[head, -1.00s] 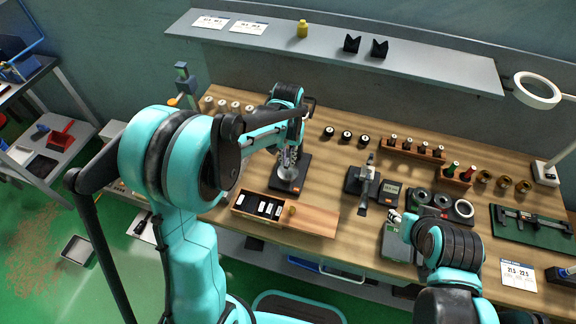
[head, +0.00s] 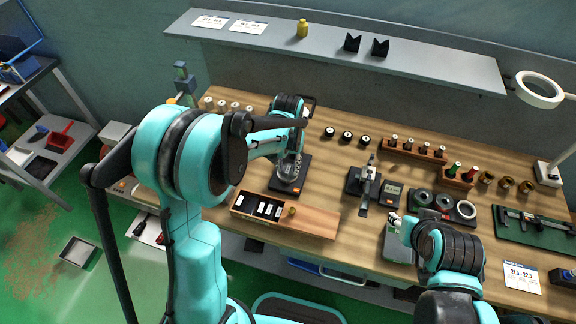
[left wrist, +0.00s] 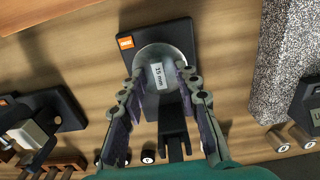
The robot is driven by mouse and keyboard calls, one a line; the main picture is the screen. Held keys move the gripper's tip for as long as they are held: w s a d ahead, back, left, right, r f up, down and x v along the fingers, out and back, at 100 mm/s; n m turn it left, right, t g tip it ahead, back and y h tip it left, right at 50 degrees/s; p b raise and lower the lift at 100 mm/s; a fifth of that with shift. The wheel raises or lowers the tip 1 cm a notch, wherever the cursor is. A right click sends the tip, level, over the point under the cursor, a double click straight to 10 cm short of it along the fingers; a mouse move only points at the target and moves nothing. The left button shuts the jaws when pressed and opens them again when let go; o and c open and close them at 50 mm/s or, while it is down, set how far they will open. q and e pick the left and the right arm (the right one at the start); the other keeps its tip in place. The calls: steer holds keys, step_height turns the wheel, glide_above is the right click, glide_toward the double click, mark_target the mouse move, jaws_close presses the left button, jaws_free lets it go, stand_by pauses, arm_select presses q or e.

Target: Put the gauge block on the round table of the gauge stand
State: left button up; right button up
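The gauge block (left wrist: 159,76), a small pale block marked "25 mm", lies on the round table (left wrist: 152,54) of the gauge stand (left wrist: 127,32). The stand also shows in the head view (head: 298,184), partly covered by my left gripper (head: 290,166). In the left wrist view, my left gripper (left wrist: 159,80) is open. Its two fingers stand on either side of the block, with gaps between them and the block. My right gripper (head: 394,218) is over the green-grey case at the bench front; its fingers are too small to judge.
A wooden box (head: 262,208) with several labelled blocks stands in front of the gauge stand. Another instrument (head: 364,182) stands to the right. A caliper (head: 530,222) lies at far right.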

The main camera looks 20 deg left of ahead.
mark_target(288, 169)
arm_select(q)
steer(key=shift+r, duration=0.25)
step_height(288, 169, up, 11)
steer(key=p, duration=0.3)
steer(key=s+a+r+t, duration=0.1)
steer(key=s+r+t, duration=0.1)
steer(key=s, duration=0.6)
steer(key=s+a+r+t, duration=0.1)
steer(key=s+r+t, duration=0.1)
steer(key=s+t, duration=0.3)
steer(key=s, duration=0.4)
steer(key=shift+a+r, duration=0.4)
steer(key=shift+f, duration=0.15)
